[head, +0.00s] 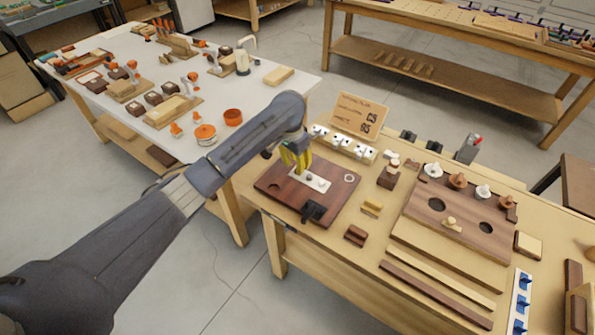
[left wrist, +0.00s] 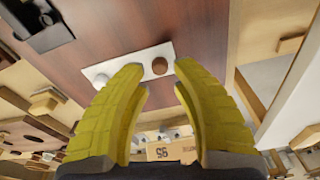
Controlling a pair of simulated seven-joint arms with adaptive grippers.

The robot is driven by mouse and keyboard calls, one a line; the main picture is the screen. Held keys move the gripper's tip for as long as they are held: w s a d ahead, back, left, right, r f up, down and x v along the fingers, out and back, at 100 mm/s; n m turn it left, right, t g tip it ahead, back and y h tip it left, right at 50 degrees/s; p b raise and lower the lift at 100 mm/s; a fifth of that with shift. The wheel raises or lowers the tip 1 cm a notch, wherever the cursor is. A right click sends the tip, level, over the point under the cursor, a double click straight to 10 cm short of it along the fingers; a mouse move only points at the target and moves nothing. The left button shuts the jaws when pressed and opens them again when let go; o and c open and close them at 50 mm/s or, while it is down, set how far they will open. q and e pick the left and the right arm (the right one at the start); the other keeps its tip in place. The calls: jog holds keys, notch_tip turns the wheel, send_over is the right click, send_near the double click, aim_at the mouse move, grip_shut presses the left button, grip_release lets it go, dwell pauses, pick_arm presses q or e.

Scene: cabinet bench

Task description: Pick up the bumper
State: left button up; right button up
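A white plate (head: 297,182) lies on a dark red-brown board (head: 280,192); it also shows in the left wrist view (left wrist: 133,66). A small round brown piece (left wrist: 160,66) and a round pale piece (left wrist: 101,80) are on the plate. Either could be the bumper; I cannot tell which. My left gripper (head: 298,165) has yellow fingers pointing down over the plate. In the left wrist view its fingertips (left wrist: 157,68) are apart, with the brown piece seen between them, and it holds nothing. My right gripper is out of view.
A black latch-like part (head: 314,211) sits at the board's front edge, and a pale ring (head: 349,178) lies at its right. A cardboard sign (head: 358,115) stands behind. A wooden panel with holes (head: 455,222) and several small blocks fill the bench to the right.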

pick_arm(q)
jog(key=shift+w+d+f, duration=0.1)
jog(key=shift+w+f, duration=0.05)
jog(key=shift+f, duration=1.3)
jog(key=shift+o, duration=0.3)
grip_shut()
